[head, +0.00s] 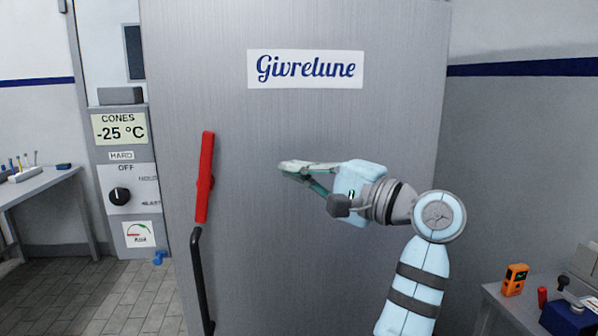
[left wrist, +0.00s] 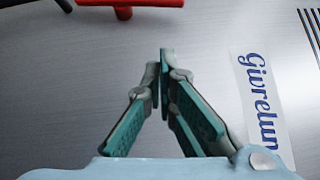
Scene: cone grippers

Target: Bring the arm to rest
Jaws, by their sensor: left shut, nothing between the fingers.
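My left gripper (head: 284,168) is in front of a large grey metal door (head: 300,120), to the right of its red handle (head: 204,177). The fingers point left in the head view. In the left wrist view the fingertips (left wrist: 160,62) meet, with nothing between them. The red handle also shows at the top of that view (left wrist: 130,4), apart from the fingers. My right gripper is not in view.
A black bar (head: 201,280) runs below the red handle. A control panel (head: 128,190) with a knob stands left of the door. A table (head: 40,182) is at far left. An orange device (head: 515,279) sits on a bench at lower right.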

